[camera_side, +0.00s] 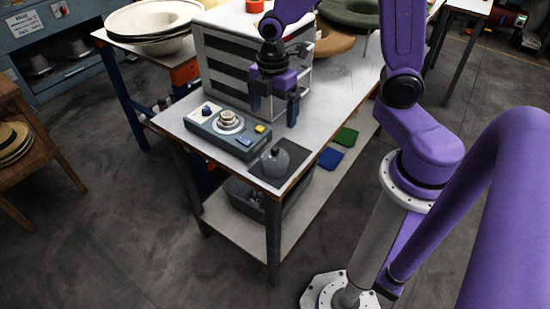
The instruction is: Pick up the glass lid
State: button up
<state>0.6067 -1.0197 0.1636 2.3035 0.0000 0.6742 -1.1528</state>
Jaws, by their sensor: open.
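The glass lid (275,163) looks like a small clear grey dome with a dark knob on top. It sits on a dark square mat (294,174) at the near corner of the table. My gripper (273,112) points down with its two fingers spread apart and nothing between them. It is above the table, higher in the picture than the lid and apart from it. No part of the lid is hidden by the gripper.
A blue-grey device (224,133) with a round plate and coloured buttons stands left of the lid. A grey slatted cabinet (238,62) stands behind my gripper. Hats (350,12) lie at the back of the table. The tabletop (340,85) right of my gripper is clear.

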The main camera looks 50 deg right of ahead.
aim_at(274, 148)
notch_tip(274, 148, down, 12)
jog(key=shift+d+f, duration=0.1)
jog(key=shift+f, duration=0.15)
notch_tip(274, 148, down, 3)
jog(key=shift+s+d+f, duration=0.15)
jog(key=shift+f, duration=0.85)
jog(key=c, duration=0.7)
